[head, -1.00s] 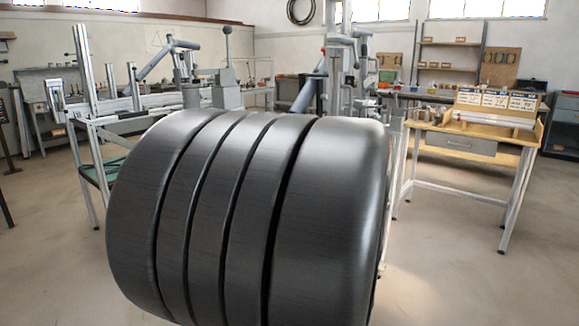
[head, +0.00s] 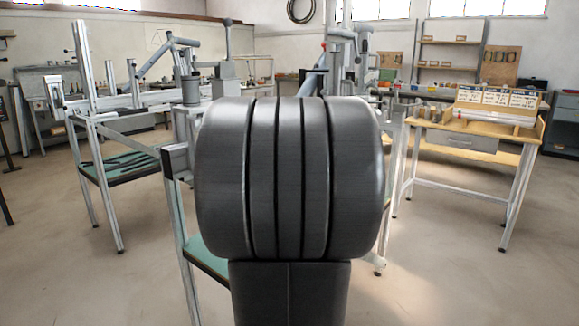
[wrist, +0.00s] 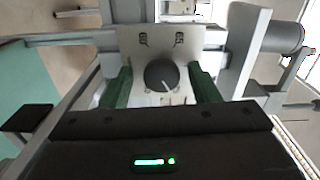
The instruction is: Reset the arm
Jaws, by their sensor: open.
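My gripper (wrist: 161,82) shows in the wrist view with its two green fingers apart. It is open, with nothing clamped between the fingers. Beyond and between them is a pale metal plate (wrist: 150,42) with a dark round knob (wrist: 161,74) and two small dark markings. I cannot tell whether the fingers touch the plate. In the head view my own dark ribbed arm fills the centre and hides my gripper and part of the frame jig (head: 85,75).
The jig bench has a green lower shelf (head: 112,166) at left. Shelves (head: 450,55) line the back wall. Open floor (head: 460,270) lies at front right and front left.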

